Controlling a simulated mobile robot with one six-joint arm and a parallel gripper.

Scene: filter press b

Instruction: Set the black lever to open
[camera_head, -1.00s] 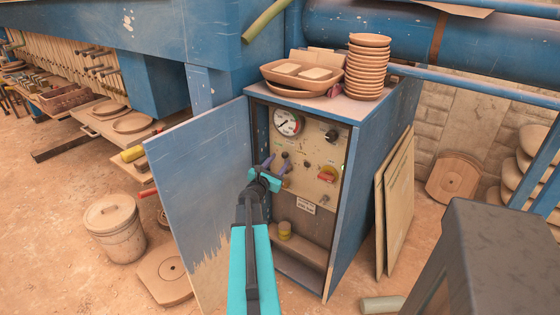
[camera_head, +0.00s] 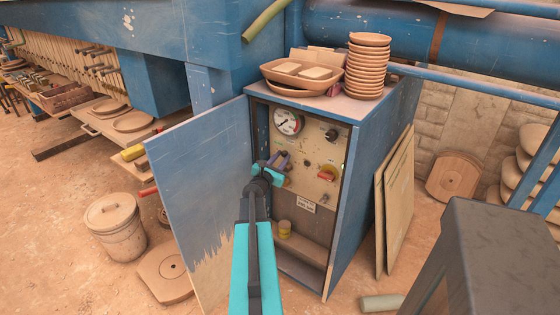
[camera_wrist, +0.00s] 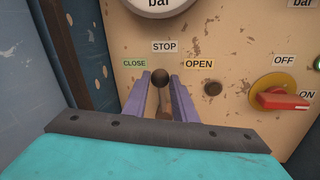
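The black lever (camera_wrist: 159,77) shows in the wrist view as a dark round knob just below the STOP label (camera_wrist: 164,46). The CLOSE label (camera_wrist: 134,63) is to its left and the OPEN label (camera_wrist: 199,64) to its right. My gripper (camera_head: 281,159) is at the upper left part of the control panel (camera_head: 312,180). In the wrist view its two purple fingers stand apart on either side of the knob, with a narrow gap to each side. Whether the fingertips reach past the knob is hard to tell. The head view hides the lever behind the gripper.
A red rotary switch (camera_wrist: 278,99) with OFF and ON labels is to the right, and a dark round hole or button (camera_wrist: 212,88) lies below OPEN. A gauge (camera_head: 287,122) is above. The open blue cabinet door (camera_head: 195,165) stands close on the left.

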